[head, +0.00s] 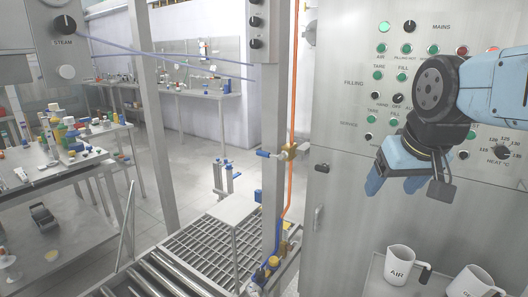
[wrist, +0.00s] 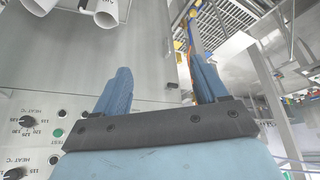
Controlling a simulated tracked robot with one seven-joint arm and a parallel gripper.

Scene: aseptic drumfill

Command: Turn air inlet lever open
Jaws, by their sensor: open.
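A brass valve with a blue lever (head: 264,153) sits on the orange pipe, left of the steel control cabinet. The lever points left, roughly level. More brass and blue valve parts (head: 262,273) stand low by the roller frame. No label shows which lever is the air inlet. My gripper (head: 393,182) is open and empty in front of the cabinet, right of the upper lever and apart from it. In the wrist view the blue fingers (wrist: 158,64) stand wide apart with nothing between them. Small blue and yellow parts behind the right finger are too small to identify.
The cabinet (head: 345,225) carries knobs and green buttons. White mugs, one marked AIR (head: 399,266), stand on a shelf low at right. A steel post (head: 272,100) rises just left of the orange pipe (head: 291,100). A grated floor frame (head: 205,245) lies at lower middle.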

